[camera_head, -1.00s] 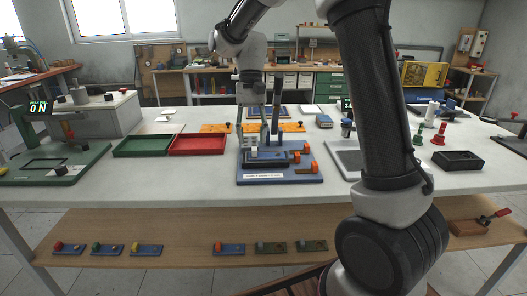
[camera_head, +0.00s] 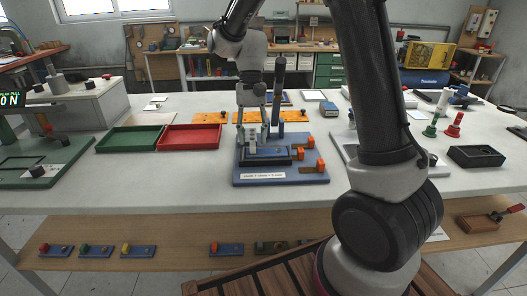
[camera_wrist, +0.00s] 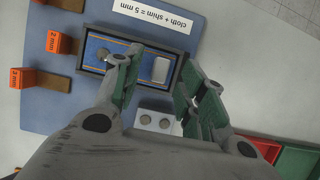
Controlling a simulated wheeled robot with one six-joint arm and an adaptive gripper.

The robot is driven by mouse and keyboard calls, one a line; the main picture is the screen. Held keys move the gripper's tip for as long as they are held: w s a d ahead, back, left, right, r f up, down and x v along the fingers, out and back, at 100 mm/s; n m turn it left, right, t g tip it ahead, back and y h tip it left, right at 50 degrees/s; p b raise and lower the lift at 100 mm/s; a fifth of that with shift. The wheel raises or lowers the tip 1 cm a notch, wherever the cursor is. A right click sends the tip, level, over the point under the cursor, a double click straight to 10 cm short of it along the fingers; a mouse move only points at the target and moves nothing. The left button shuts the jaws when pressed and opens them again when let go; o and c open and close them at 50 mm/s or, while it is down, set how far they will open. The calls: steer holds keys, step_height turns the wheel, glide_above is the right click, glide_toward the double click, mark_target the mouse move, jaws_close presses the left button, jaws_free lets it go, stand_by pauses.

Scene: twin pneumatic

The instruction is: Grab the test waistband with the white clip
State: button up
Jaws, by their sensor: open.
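The test waistband, which looks like a blue strip with orange lines (camera_wrist: 118,46), lies in a dark frame on the blue fixture plate (camera_wrist: 60,112). A small pale rectangle on it, which looks like the white clip (camera_wrist: 161,69), shows in the wrist view between my fingertips. My gripper (camera_wrist: 163,64) is open, its green-padded fingers apart on either side of this pale piece. No grip shows, and I cannot tell how far above it the tips are. In the head view my gripper (camera_head: 253,127) points down over the fixture (camera_head: 315,176), and the clip is hard to tell apart.
A pale block with two round studs (camera_wrist: 156,120) sits just beside the frame. Orange blocks (camera_wrist: 57,43) marked in mm stand at the plate's other side. A red tray (camera_head: 188,138) and green tray (camera_head: 128,139) lie left of the fixture. A dark post (camera_head: 279,90) stands close behind.

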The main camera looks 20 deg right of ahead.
steer(key=shift+x, duration=0.8)
jaws_close()
